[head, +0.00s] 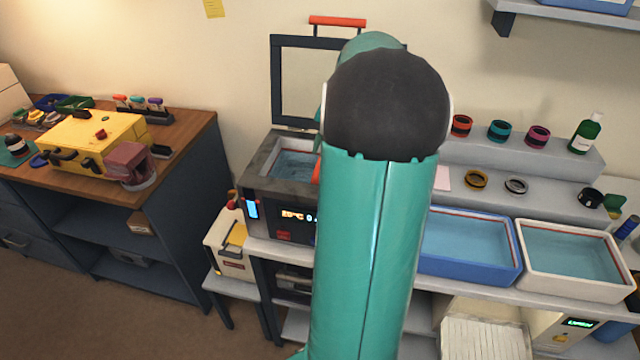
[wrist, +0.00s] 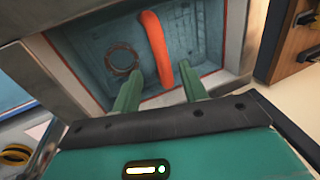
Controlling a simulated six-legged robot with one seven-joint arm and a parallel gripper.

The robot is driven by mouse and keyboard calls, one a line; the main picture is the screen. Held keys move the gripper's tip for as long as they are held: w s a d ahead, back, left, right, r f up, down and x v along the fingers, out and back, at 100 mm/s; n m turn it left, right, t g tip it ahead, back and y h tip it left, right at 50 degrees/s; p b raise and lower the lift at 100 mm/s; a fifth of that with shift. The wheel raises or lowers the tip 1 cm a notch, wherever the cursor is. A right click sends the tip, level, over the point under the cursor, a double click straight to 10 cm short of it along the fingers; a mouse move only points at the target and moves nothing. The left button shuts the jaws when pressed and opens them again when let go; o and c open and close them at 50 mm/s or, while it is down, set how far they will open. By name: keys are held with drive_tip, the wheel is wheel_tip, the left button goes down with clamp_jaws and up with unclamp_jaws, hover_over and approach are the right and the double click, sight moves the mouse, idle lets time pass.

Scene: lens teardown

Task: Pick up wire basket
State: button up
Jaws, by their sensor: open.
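The wire basket sits down in the open tank of the cleaning machine (head: 262,180). In the wrist view its thick orange handle (wrist: 154,45) arches across the blue-grey tank interior. The basket's mesh is hard to make out there. A dark reddish ring (wrist: 122,60) lies low in the tank, left of the handle. My gripper (wrist: 160,74) is open and empty. Its two green fingers point into the tank, one on each side of the handle's near end; I cannot tell if they touch it. In the head view my arm hides the gripper and most of the handle.
The tank's raised lid (head: 298,82) stands behind it. A blue tray (head: 518,277) and a white tray (head: 570,297) of liquid are to the right. Coloured rings stand on the stepped shelf (head: 590,158) behind. A wooden desk with a yellow box (head: 95,138) is at left.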

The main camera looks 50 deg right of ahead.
drive_tip(key=x, duration=0.6)
drive_tip(key=shift+w+f, duration=0.2)
drive_tip(key=shift+f, duration=0.05)
clamp_jaws()
